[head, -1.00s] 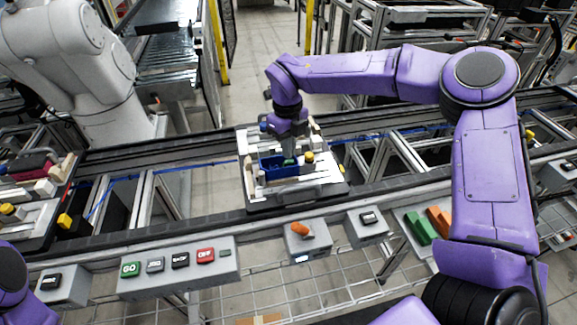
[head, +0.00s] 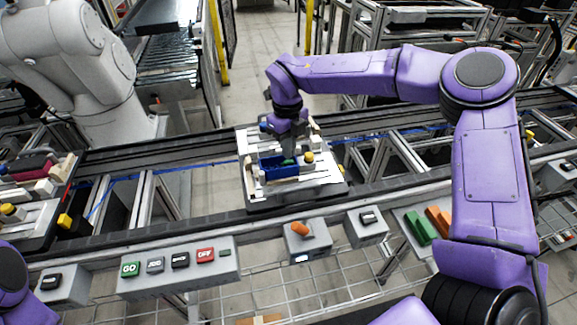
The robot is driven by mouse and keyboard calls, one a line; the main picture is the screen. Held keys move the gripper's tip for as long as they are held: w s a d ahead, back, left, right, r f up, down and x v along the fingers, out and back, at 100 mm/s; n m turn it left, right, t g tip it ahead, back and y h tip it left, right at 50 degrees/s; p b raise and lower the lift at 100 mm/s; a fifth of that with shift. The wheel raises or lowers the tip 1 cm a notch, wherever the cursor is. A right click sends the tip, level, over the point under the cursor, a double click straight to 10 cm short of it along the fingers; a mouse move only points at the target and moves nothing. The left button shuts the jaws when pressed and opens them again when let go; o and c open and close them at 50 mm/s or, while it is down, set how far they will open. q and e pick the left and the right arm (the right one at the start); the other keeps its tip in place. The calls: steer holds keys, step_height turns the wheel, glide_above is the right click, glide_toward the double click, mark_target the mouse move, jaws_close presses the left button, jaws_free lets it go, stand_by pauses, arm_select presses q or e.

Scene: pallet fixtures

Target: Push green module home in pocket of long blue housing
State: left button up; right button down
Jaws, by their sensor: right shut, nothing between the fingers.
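The long blue housing (head: 279,170) sits in the white fixture on a dark pallet (head: 293,198) on the conveyor. A small patch of the green module (head: 289,161) shows at the housing's top, under my right gripper. How deep it sits in the pocket I cannot tell. My right gripper (head: 289,154) points down from above, with its fingertips shut at or just above the green module; whether they touch it is too small to tell. My left gripper is not in view.
A yellow-capped post (head: 309,157) stands close right of the housing. Another loaded pallet (head: 30,205) is at the left. Along the front are a button panel (head: 180,266), an orange-knobbed switch box (head: 305,238), and green (head: 421,228) and orange (head: 439,219) blocks.

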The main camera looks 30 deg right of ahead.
steer(key=shift+f, duration=0.15)
steer(key=shift+f+b, duration=0.55)
steer(key=shift+f, duration=0.1)
steer(key=shift+s+f, duration=0.1)
steer(key=shift+f, duration=0.05)
stand_by(0.7)
steer(key=r+p, duration=0.6)
steer(key=r, duration=0.1)
steer(key=shift+w+r+p, duration=0.1)
steer(key=shift+w+p, duration=0.15)
steer(key=shift+p, duration=0.05)
stand_by(0.4)
